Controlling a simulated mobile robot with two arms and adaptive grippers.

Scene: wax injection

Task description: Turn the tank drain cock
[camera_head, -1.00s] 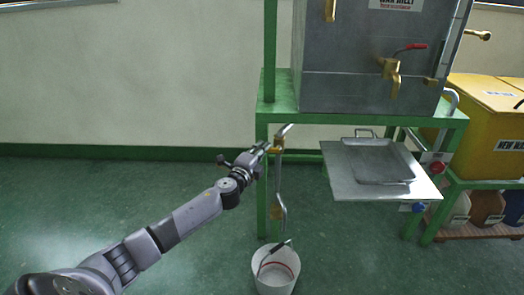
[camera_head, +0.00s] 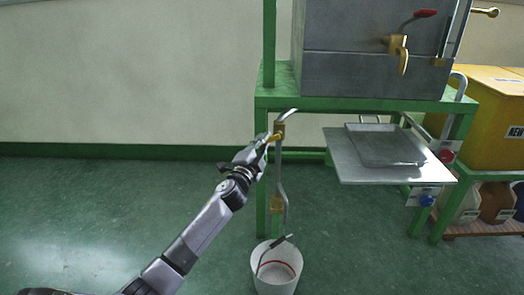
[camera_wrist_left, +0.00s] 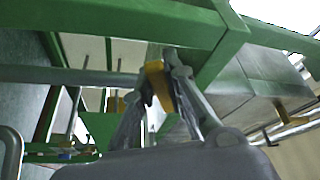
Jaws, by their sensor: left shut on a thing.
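The brass drain cock (camera_head: 279,129) sits high on the grey drain pipe (camera_head: 278,170), beside the green stand's front left leg under the tank (camera_head: 345,75). My left gripper (camera_head: 266,142) is at the cock's left side and shut on its brass handle. In the left wrist view the yellow brass handle (camera_wrist_left: 158,84) is between the two fingertips (camera_wrist_left: 163,88). The fingers hide part of the handle, so its exact angle is unclear. My right gripper is out of view.
A white bucket (camera_head: 259,274) stands on the floor below the pipe, with a dark-handled tool in it. A metal shelf (camera_head: 350,174) with a tray (camera_head: 390,148) juts out at the right. Yellow bins (camera_head: 490,105) stand further right. The floor at left is clear.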

